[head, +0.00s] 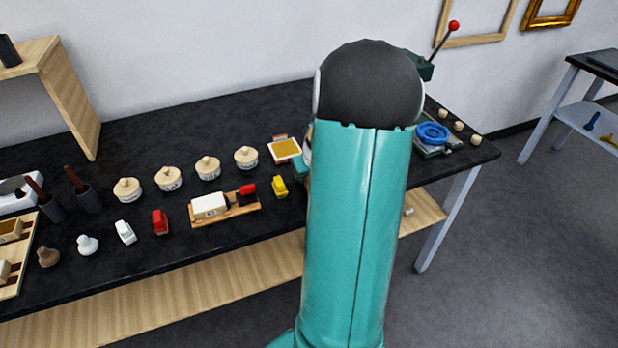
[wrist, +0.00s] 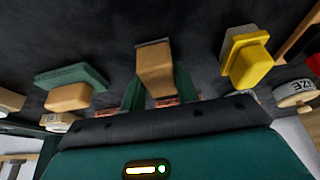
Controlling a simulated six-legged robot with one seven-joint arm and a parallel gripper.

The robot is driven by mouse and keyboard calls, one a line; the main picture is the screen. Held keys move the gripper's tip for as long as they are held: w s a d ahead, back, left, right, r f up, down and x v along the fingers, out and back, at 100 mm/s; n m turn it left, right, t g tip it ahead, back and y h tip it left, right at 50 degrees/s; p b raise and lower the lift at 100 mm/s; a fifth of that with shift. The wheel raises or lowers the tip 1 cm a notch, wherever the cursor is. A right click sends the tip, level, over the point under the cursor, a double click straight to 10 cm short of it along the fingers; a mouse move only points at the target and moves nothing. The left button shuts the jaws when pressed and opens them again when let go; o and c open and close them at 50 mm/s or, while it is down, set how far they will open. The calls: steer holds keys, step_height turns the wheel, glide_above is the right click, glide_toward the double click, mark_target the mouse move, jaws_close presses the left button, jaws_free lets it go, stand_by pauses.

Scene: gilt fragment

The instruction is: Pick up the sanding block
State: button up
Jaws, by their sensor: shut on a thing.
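The sanding block (wrist: 155,66), a tan block with a grey edge at its far end, shows in the middle of the wrist view. My gripper (wrist: 157,82) has one dark green finger on each side of it and is shut on it. The dark bench top lies behind the block; I cannot tell whether the block touches it. In the head view my teal arm hides the block and most of my gripper.
In the wrist view a yellow block (wrist: 246,58) stands close on the right and a green-and-tan block (wrist: 70,90) on the left. In the head view several lidded jars, a wooden tray (head: 235,212) and small tools crowd the black bench (head: 120,255).

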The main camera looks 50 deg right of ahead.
steer(key=shift+r, duration=0.1)
steer(key=shift+r, duration=0.25)
steer(key=r, duration=0.3)
steer(key=shift+a+r, duration=0.15)
steer(key=shift+a, duration=0.15)
steer(key=s+a+r, duration=0.1)
steer(key=a+r, duration=0.8)
steer(key=a, duration=0.4)
steer(key=shift+s+a, duration=0.15)
